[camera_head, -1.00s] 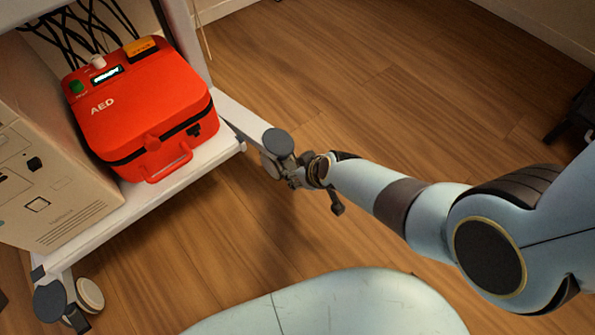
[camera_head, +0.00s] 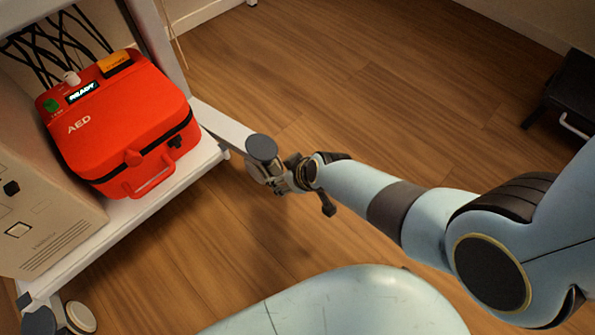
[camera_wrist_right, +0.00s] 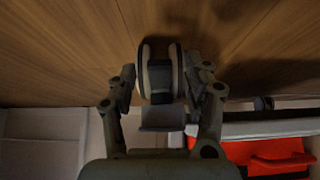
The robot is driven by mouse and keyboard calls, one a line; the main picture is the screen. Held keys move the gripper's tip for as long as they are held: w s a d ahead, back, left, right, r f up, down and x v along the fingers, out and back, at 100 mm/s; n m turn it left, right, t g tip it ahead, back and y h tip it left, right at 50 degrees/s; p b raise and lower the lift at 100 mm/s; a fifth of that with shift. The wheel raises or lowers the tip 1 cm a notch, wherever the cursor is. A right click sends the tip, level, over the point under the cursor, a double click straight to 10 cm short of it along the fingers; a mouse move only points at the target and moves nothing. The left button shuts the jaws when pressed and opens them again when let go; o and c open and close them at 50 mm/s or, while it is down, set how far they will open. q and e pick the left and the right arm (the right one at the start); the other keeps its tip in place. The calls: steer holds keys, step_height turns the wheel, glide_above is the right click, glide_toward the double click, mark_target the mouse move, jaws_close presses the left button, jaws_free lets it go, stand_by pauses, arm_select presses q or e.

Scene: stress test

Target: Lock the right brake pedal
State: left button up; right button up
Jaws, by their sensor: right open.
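The right caster (camera_head: 262,149) is under the front right corner of the white cart, at the end of its leg. My right gripper (camera_head: 283,177) is low beside it, at the end of my pale blue arm, and hides part of the wheel. In the right wrist view the caster (camera_wrist_right: 160,72) stands between the two spread fingers of my open right gripper (camera_wrist_right: 167,82). A dark flat plate (camera_wrist_right: 162,118), which looks like the brake pedal, sticks out from the caster toward the palm. I cannot tell whether a finger touches it. My left gripper is out of view.
The white cart (camera_head: 215,150) carries a red AED case (camera_head: 125,125) and a cardboard box (camera_head: 45,225). Another caster (camera_head: 80,317) shows at the lower left. A black object (camera_head: 565,100) stands at the far right. The wooden floor behind my arm is clear.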

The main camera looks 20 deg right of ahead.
steer(key=v, duration=1)
steer(key=shift+r, duration=0.25)
steer(key=shift+s, duration=0.1)
